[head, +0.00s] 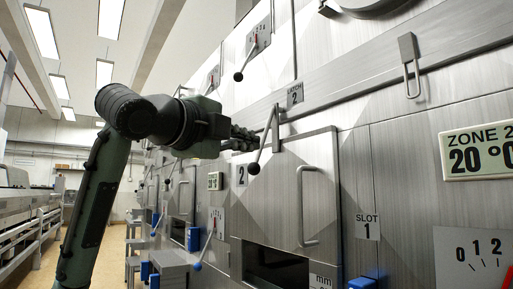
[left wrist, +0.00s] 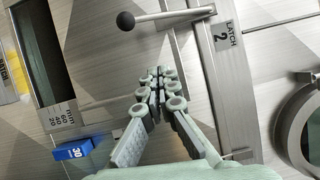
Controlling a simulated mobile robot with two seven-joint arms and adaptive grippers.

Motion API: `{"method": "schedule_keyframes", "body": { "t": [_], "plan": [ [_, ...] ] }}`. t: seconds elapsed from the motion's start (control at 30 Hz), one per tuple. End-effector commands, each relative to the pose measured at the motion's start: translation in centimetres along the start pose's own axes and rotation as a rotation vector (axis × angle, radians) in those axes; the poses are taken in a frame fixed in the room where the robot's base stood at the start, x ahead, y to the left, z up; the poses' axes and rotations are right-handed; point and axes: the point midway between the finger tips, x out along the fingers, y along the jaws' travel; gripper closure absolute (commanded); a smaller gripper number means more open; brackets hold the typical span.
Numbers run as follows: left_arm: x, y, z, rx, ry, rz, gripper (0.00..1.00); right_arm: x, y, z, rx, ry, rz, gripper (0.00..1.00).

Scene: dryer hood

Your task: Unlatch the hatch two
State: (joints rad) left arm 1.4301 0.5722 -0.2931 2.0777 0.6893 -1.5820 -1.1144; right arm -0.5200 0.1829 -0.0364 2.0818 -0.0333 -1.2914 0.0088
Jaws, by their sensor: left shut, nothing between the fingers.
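Hatch two (head: 285,190) is a metal door with a bar handle (head: 305,207) and a "2" plate at its upper left. Its latch lever (head: 266,145) has a black ball knob and slants down to the left from a pivot beside the LATCH 2 plate (head: 295,93). In the left wrist view the lever (left wrist: 170,16) and the LATCH 2 plate (left wrist: 231,40) are at the top. My left gripper (head: 254,138) is shut and empty, its tips close to the lever; the wrist view shows its fingertips (left wrist: 158,76) below the lever in the picture, apart from it. My right gripper is out of view.
A dark slot opening (head: 275,265) with a mm scale lies below the hatch. Other levers (head: 253,52) and blue tabs (head: 193,239) stick out of the panel. A hanging clasp (head: 410,65) is at upper right. An aisle (head: 105,255) is open at left.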

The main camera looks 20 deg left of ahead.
Motion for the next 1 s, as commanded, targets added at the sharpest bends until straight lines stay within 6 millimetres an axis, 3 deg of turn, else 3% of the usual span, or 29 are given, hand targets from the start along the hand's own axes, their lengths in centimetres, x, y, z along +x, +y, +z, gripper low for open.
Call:
{"method": "schedule_keyframes", "body": {
  "t": [0.2, 0.53, 0.73, 1.0],
  "plan": [
    [3.3, 0.0, -0.1, -0.004, 0.003, 0.005, 1.0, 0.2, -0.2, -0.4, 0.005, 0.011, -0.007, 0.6],
    [10.1, 0.0, 0.2, -0.003, 0.0, 0.004, 1.0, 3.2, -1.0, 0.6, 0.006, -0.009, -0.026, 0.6],
    [10.5, 0.0, 3.0, -0.002, -0.001, 0.002, 1.0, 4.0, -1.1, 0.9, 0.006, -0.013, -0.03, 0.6],
    [10.7, 0.1, 3.9, -0.001, 0.001, 0.001, 1.0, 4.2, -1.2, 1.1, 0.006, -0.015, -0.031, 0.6]
  ]
}}
